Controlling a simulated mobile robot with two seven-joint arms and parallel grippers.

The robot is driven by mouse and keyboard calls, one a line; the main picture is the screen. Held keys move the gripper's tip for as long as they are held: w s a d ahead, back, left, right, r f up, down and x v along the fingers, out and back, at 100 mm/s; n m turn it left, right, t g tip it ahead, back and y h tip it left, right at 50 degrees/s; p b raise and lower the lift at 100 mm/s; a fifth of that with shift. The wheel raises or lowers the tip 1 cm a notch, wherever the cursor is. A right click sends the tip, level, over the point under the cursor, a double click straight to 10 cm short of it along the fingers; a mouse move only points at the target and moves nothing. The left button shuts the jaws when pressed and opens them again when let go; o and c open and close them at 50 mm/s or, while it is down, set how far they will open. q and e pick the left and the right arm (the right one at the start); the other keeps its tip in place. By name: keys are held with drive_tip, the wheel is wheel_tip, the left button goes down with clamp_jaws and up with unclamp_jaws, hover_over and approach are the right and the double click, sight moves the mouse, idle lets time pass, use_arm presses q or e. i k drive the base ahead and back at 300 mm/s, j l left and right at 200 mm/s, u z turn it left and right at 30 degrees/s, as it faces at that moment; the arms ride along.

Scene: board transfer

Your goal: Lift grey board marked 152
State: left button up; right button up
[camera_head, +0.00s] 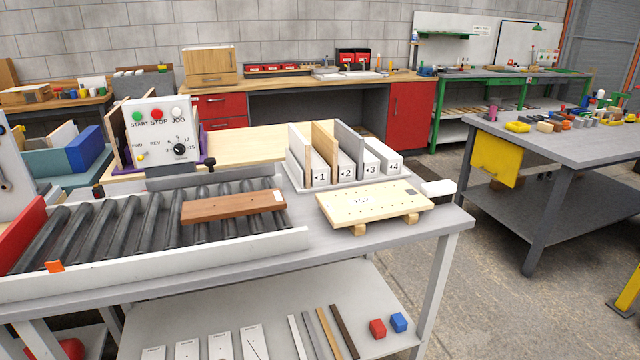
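A pale, wood-coloured board (385,199) lies flat on small wooden blocks near the right end of the front table. Its dark marking looks like 152, but it is small and hard to read; the board looks cream rather than grey. A grey board (347,138) stands upright in the white rack behind it, near the labels 2 and 3; I see no 152 on it. Neither of my grippers is in view.
A reddish-brown board (233,205) lies on the roller conveyor (110,228). The white rack (292,172) has numbered slots. A white block (438,188) sits close beside the pale board's right end. A control box (160,130) stands behind the conveyor.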

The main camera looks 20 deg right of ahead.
sight(350, 142)
drive_tip(key=i+l+z, duration=0.2)
drive_tip(key=l, duration=0.2)
drive_tip(key=i+l+z, duration=0.1)
drive_tip(key=l+z, duration=0.15)
drive_tip(key=l, duration=0.15)
drive_tip(key=l+u, duration=0.15)
drive_tip(key=u, duration=0.25)
drive_tip(key=i+l+u, duration=0.1)
drive_tip(key=u, duration=0.3)
drive_tip(key=l+u, duration=0.2)
drive_tip(key=u, duration=0.2)
drive_tip(key=l+u, duration=0.2)
drive_tip(key=l, duration=0.35)
drive_tip(key=l+u, duration=0.25)
drive_tip(key=l, duration=0.25)
drive_tip(key=k+l+u, duration=0.2)
drive_tip(key=l, duration=0.7)
drive_tip(key=k+l+u, duration=0.1)
drive_tip(key=l, duration=0.25)
drive_tip(key=k+l, duration=0.15)
drive_tip(key=l, duration=0.65)
drive_tip(key=k+u, duration=0.05)
